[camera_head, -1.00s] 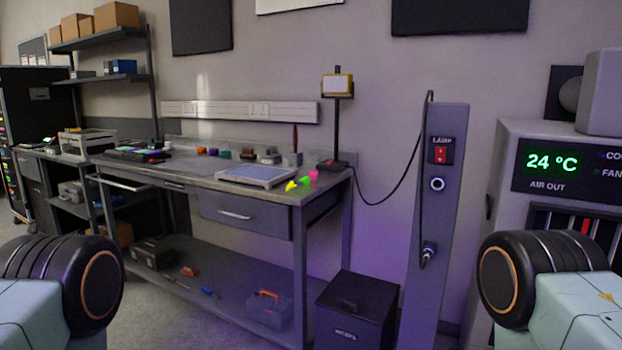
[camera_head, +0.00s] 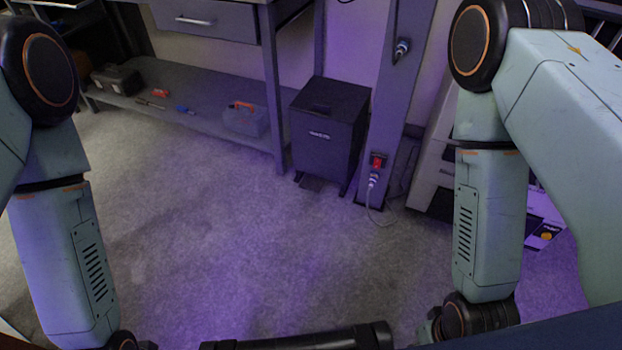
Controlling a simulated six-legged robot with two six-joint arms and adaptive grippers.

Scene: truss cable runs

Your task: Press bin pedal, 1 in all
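A dark lidded bin (camera_head: 328,132) stands on the floor between the workbench leg and a grey post. Its lid looks closed, and a white label shows on its front. A small dark pedal (camera_head: 311,183) sticks out at the foot of its front, close to the floor. My two arms hang down at the left and right sides of the view, well apart from the bin. Neither gripper can be made out; the lower ends of the arms run to the bottom edge of the picture.
The carpet (camera_head: 220,235) in front of the bin is clear. The bench's lower shelf (camera_head: 205,118) holds a toolbox and small tools. The grey post (camera_head: 388,110) stands right of the bin, with a red switch (camera_head: 377,162) and a cable (camera_head: 372,212) looping onto the floor.

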